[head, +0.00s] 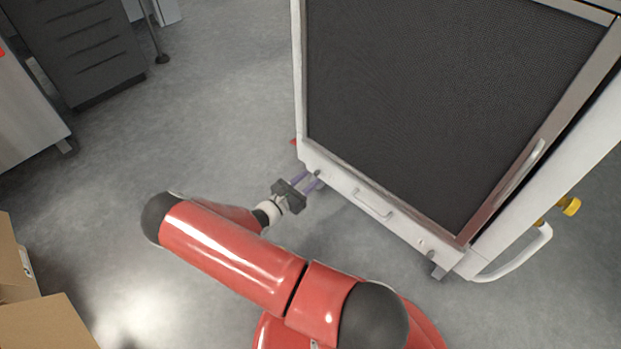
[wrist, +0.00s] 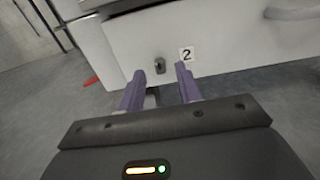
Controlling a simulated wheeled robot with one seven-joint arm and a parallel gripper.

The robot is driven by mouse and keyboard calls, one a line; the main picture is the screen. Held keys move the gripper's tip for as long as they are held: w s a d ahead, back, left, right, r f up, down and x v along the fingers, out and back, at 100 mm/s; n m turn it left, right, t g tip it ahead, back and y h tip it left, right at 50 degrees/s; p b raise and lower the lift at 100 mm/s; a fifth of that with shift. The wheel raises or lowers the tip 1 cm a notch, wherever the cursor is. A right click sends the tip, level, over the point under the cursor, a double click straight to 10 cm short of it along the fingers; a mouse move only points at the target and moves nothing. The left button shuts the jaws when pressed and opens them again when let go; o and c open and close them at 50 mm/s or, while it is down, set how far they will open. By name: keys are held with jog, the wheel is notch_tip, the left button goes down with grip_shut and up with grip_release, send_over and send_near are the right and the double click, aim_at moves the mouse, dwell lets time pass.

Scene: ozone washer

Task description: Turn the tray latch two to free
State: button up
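The tray latch two is a small dark knob (wrist: 160,65) on the white tray front, just left of a label with the number 2 (wrist: 187,54) in the wrist view. My gripper (wrist: 160,80) has its two purple fingers apart, with the latch seen between and just beyond their tips. I cannot tell whether the fingers touch it. In the head view my gripper (head: 312,180) is at the lower left corner of the washer, and the latch (head: 318,174) is partly hidden by the fingers.
The white washer (head: 330,163) has a dark mesh panel (head: 430,100) above the tray front. A tray handle (head: 372,205) is right of the latch. Yellow knobs (head: 570,206) stick out at the right side. Cardboard boxes (head: 40,322) stand at lower left. The floor left of the washer is clear.

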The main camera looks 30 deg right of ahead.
jog(key=shift+x, duration=1)
jog(key=shift+c, duration=0.4)
grip_shut()
